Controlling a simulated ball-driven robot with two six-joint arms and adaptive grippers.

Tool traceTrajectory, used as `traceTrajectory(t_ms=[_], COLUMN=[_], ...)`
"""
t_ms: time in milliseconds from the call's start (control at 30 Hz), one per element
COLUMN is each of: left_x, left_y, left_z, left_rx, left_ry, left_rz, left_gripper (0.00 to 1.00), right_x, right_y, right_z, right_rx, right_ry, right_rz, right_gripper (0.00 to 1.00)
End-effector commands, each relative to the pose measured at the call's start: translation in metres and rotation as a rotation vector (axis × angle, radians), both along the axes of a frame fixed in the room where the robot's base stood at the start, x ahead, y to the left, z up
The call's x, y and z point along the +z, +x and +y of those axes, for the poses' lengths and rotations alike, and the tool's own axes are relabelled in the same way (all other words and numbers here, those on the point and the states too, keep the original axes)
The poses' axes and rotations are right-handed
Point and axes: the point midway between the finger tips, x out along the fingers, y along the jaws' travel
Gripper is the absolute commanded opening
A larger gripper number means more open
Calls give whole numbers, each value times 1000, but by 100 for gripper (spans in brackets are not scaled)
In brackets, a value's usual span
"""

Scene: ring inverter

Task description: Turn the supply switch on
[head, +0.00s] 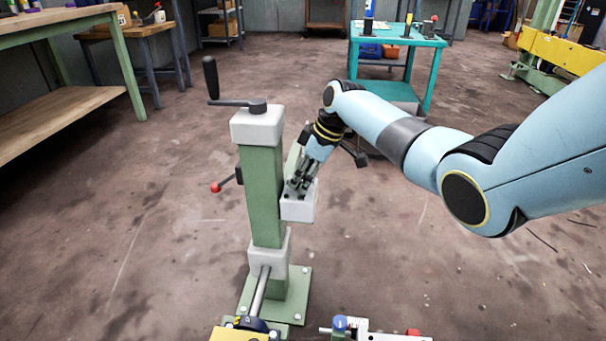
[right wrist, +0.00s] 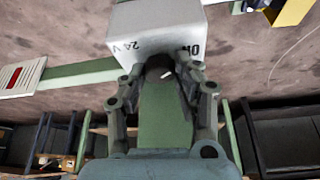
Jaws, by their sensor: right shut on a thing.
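The supply switch box (head: 298,208) is a pale grey box on the right side of the green column in the head view. In the right wrist view the box (right wrist: 150,28) is at the top, with "24 V" lettering and other lettering partly hidden by a finger. My right gripper (head: 298,187) comes down onto the box's top. In the right wrist view its fingers (right wrist: 160,72) are closed around a small dark switch lever (right wrist: 158,70) at the box face. The lever's exact position is hard to tell between the fingers. My left gripper is out of view.
The green column (head: 262,190) carries a black crank handle (head: 211,78) on top and a red-knobbed lever (head: 217,187) at its left. A teal table (head: 405,38) stands behind. A wooden bench (head: 60,120) is at left. The floor around the column is mostly clear.

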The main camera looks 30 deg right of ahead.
Motion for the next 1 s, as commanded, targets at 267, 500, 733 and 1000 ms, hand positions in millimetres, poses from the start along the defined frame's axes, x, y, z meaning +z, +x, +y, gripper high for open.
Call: traceTrajectory(t_ms=[267,500,733,1000], left_x=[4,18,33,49], left_y=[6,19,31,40], left_z=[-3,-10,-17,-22], left_rx=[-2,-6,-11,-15], left_ry=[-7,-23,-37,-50], left_rz=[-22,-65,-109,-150], left_gripper=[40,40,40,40], right_x=[-3,-4,-4,-3], right_y=[1,2,3,4], right_z=[-1,-1,-1,-1], right_rx=[261,488,686,854], right_ry=[1,1,1,1], right_rz=[2,1,1,1], right_gripper=[0,0,0,0])
